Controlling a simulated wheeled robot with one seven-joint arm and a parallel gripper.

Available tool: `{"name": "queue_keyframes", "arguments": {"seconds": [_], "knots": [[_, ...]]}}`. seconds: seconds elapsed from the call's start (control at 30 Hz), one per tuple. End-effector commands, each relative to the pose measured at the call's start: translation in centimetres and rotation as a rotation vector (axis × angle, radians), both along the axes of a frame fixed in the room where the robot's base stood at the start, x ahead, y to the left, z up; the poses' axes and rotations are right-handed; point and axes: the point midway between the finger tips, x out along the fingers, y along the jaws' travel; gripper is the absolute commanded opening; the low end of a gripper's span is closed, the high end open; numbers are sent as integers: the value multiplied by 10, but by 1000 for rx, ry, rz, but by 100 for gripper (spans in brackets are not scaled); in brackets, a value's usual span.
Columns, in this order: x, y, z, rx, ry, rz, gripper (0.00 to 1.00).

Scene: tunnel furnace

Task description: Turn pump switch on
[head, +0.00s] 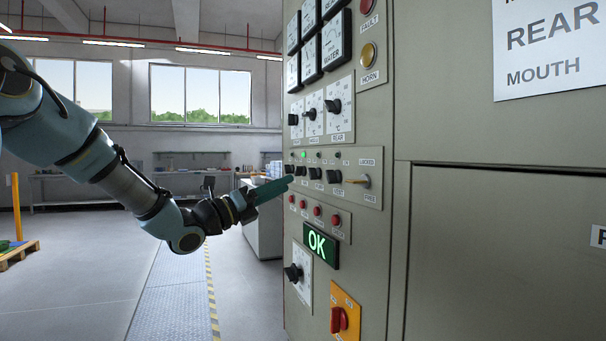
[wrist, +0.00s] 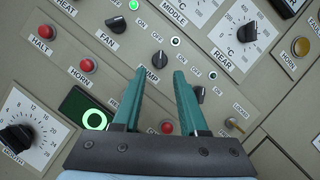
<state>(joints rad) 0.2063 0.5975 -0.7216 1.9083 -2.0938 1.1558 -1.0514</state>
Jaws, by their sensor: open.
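The pump switch is a small black rotary knob (wrist: 158,60) above its PUMP label in the wrist view, with ON and OFF marks by it. The round lamp (wrist: 175,41) above it is not lit green. In the head view the switch (head: 315,173) sits in a row of black knobs on the grey panel. My gripper (wrist: 160,74) is open and empty. Its two teal fingers point at the panel, with the pump knob showing between and just beyond their tips. In the head view my gripper (head: 290,180) is close to the panel's left part; contact cannot be told.
The fan knob (wrist: 116,24) is beside the pump knob, under a lit green lamp (wrist: 134,4). Another knob (wrist: 197,93) is on the other side, then a key switch (head: 364,181). Red buttons (head: 318,211) and a green OK display (head: 319,245) sit below. Open floor lies left.

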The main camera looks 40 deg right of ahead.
Motion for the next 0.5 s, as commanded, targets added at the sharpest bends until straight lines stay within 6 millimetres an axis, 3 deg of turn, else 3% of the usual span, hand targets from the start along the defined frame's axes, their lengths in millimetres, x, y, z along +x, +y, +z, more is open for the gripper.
{"name": "queue_keyframes", "arguments": {"seconds": [0.2, 0.5], "knots": [[-7, -40, 16, -1, -2, -3, 42], [-10, -71, 24, 2, -3, 1, 42]]}}
